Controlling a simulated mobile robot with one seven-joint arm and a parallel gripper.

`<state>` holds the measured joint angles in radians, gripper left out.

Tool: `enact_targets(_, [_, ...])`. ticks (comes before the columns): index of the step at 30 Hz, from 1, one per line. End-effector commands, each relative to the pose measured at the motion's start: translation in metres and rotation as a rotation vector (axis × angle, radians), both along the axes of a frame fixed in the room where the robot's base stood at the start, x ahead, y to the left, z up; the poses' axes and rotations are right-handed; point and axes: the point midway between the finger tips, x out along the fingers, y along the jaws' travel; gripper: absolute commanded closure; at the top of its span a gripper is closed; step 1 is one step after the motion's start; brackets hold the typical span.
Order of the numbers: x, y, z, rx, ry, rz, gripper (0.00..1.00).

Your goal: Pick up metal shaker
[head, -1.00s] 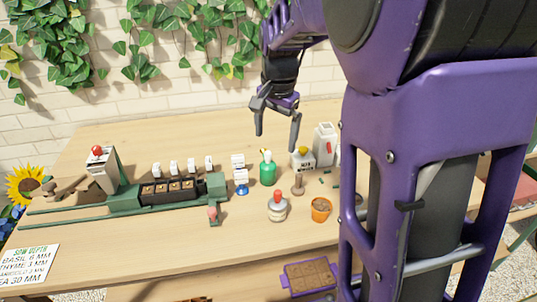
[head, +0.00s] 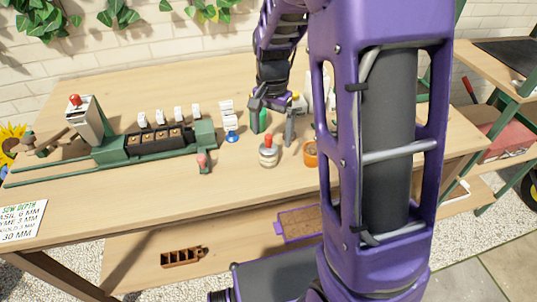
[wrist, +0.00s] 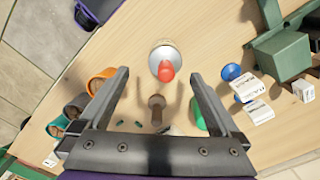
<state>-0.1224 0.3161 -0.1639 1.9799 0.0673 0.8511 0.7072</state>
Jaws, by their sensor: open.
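The metal shaker (head: 268,156) is a pale, rounded metal container with a red knob on top. It stands upright on the wooden bench, left of the orange pot. In the wrist view the shaker (wrist: 164,57) lies ahead of the fingertips, roughly centred between them. My gripper (head: 271,132) is open and empty, pointing down above the bench on the far side of the shaker. In the wrist view my gripper (wrist: 159,75) shows both fingers spread apart, touching nothing that I can see.
An orange pot (head: 310,155) stands close right of the shaker. A green bottle (head: 258,121) and white labels on a blue stand (head: 231,137) are behind and left. A wooden-handled tool (wrist: 156,110) shows between the fingers. Bench in front of the shaker is clear.

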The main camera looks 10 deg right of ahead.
Motion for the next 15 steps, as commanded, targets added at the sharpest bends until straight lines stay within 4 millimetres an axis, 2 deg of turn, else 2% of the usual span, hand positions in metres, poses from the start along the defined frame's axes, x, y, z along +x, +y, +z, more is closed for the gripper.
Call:
enact_targets(9, [0.002,0.008,-0.042,0.000,0.003,-0.001,0.01])
enact_targets(15, [0.003,0.008,-0.052,0.000,-0.001,0.000,0.01])
